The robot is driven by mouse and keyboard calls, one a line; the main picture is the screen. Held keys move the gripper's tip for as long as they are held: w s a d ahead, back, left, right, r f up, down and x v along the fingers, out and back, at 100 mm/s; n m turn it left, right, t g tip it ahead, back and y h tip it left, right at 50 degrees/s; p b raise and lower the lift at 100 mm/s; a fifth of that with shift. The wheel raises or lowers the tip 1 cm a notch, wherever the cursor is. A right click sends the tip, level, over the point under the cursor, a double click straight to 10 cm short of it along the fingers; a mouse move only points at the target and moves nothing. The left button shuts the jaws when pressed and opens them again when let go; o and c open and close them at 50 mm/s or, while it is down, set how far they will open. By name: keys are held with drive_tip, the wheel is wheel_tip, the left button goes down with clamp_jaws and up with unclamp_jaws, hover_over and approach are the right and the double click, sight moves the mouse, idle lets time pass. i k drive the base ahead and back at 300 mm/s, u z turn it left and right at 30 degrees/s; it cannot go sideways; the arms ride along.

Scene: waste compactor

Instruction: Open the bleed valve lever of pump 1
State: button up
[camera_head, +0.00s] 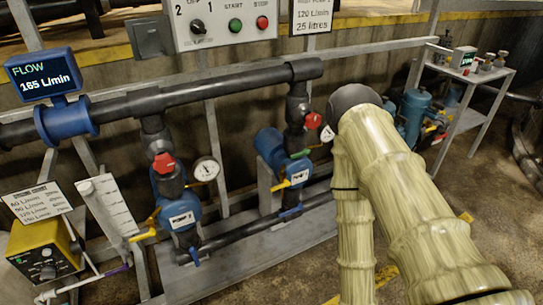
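Two blue pumps stand on a grey base. The left pump (181,211) has a white label, and so does the right pump (270,150); their numbers are too small to read surely. A yellow lever (143,235) sticks out left of the left pump, and another yellow lever (281,186) sits beside the right pump. Red handles are on the upright pipes above: a left red handle (163,163) and a right red handle (313,121). Which lever is the bleed valve lever cannot be told. My beige-covered arm fills the right middle. My gripper is not visible.
A blue flow meter (43,75) reads 165 L/min. A control panel (222,22) hangs at the back. A yellow box (41,250) and measuring cylinder (108,206) are at the left. A metal table (487,92) stands right, beside blue vessels (414,112).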

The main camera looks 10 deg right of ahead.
sight(286, 183)
drive_tip(key=k, duration=1.2)
drive_tip(key=u, duration=0.65)
drive_tip(key=i, duration=1)
drive_tip(key=z, duration=0.7)
drive_tip(key=i, duration=0.55)
drive_tip(key=z, duration=0.5)
